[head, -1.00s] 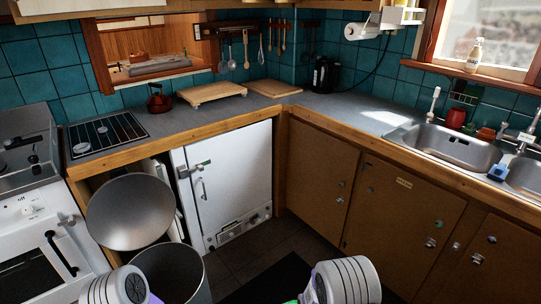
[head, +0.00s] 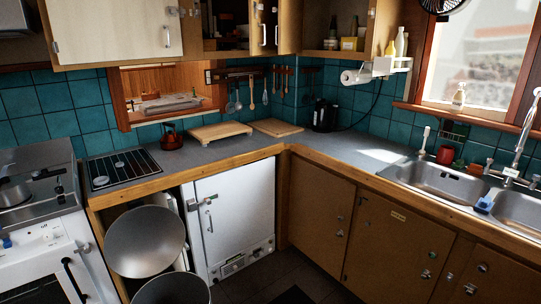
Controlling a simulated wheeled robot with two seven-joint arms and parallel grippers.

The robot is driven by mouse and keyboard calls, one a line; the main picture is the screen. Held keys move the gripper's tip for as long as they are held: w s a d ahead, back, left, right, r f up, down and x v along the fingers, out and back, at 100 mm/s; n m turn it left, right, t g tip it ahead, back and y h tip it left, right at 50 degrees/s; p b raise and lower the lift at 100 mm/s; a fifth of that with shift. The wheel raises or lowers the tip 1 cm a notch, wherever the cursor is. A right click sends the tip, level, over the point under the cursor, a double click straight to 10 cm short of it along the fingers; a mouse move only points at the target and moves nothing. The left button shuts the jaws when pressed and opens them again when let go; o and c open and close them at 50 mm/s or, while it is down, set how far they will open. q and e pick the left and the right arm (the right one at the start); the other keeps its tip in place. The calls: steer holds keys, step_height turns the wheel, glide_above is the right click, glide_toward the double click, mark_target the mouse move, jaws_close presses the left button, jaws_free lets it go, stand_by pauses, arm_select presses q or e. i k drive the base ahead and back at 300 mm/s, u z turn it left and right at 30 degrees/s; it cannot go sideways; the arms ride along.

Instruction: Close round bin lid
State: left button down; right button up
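The round bin (head: 172,290) stands on the floor at the lower left, in front of the open space under the counter. Its round metal lid (head: 146,241) is open, tilted up at the bin's back with its grey disc facing me. The lower part of the bin is cut off by the frame's bottom edge. Neither of my grippers shows in the head view now.
A white oven (head: 45,262) stands to the left of the bin. A white fridge (head: 236,222) with a handle is to the right, below the wooden-edged counter (head: 225,158). Brown cupboards (head: 312,212) line the right side. Dark floor (head: 285,278) is free in the middle.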

mark_target(144, 241)
steer(key=u, duration=2.3)
steer(key=i, duration=2.6)
steer(key=z, duration=2)
